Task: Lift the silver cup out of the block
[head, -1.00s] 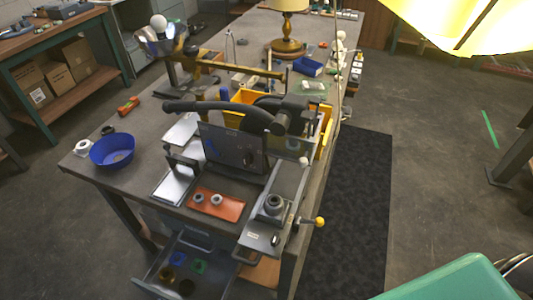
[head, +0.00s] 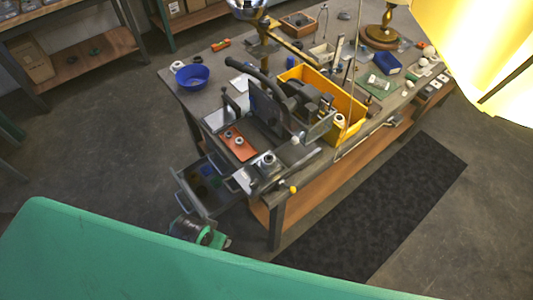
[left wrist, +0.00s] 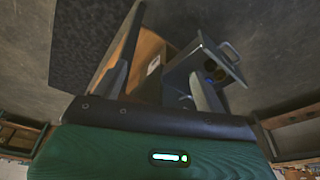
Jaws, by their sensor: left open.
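A grey round piece (head: 268,158), which may be the silver cup, sits in a dark block (head: 258,170) at the bench's near corner; it is too small to tell more. In the left wrist view my left gripper (left wrist: 160,70) has its two grey fingers apart with nothing between them. It faces the bench's lower shelf and the open drawer (left wrist: 215,62). My right gripper is not in view.
An orange tray (head: 238,146) lies beside the block. A dark upright plate (head: 267,107) and yellow bin (head: 345,100) stand behind. A blue bowl (head: 192,77) is at the bench's far left. A black mat (head: 390,205) lies right.

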